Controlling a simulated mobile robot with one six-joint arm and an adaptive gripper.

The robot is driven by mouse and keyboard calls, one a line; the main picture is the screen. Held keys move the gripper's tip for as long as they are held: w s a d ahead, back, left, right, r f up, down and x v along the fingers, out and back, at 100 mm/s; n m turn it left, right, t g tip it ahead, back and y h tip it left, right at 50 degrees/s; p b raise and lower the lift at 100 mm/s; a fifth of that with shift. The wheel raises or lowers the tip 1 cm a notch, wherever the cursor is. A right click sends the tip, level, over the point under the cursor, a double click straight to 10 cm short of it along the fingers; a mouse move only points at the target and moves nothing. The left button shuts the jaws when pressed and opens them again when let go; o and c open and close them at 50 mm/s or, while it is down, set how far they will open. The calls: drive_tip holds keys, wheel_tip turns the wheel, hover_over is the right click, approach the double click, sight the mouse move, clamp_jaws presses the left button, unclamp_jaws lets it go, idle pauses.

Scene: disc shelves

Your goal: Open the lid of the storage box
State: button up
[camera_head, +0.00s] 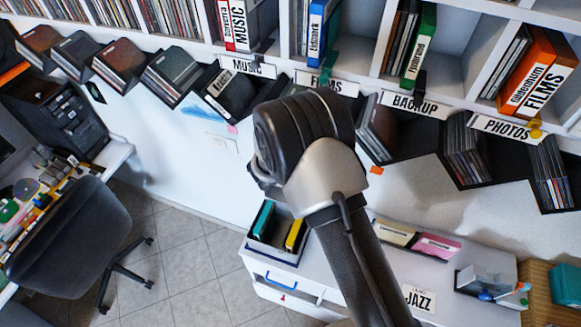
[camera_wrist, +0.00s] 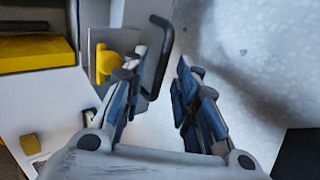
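I cannot pick out a storage box lid for certain. In the wrist view a dark bent handle (camera_wrist: 163,28) stands out from a pale surface, just beyond my gripper (camera_wrist: 162,80). The gripper's two fingers are apart with nothing held between them. The handle's lower end passes close by the left fingertip; I cannot tell whether they touch. In the head view a small open box (camera_head: 259,250) with teal and yellow items stands on the white cabinet (camera_head: 262,272), beside my forearm. My arm hides the fingers and what lies behind them there.
Shelves with labelled discs and binders run along the top, with dark disc holders (camera_head: 396,142) below. An office chair (camera_head: 75,245) stands at the left by a desk. In the wrist view a yellow item (camera_wrist: 104,63) lies left of the fingers. Tiled floor (camera_head: 190,265) is clear.

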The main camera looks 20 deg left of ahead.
drive_tip(key=v, duration=0.8)
drive_tip(key=shift+c, duration=0.3)
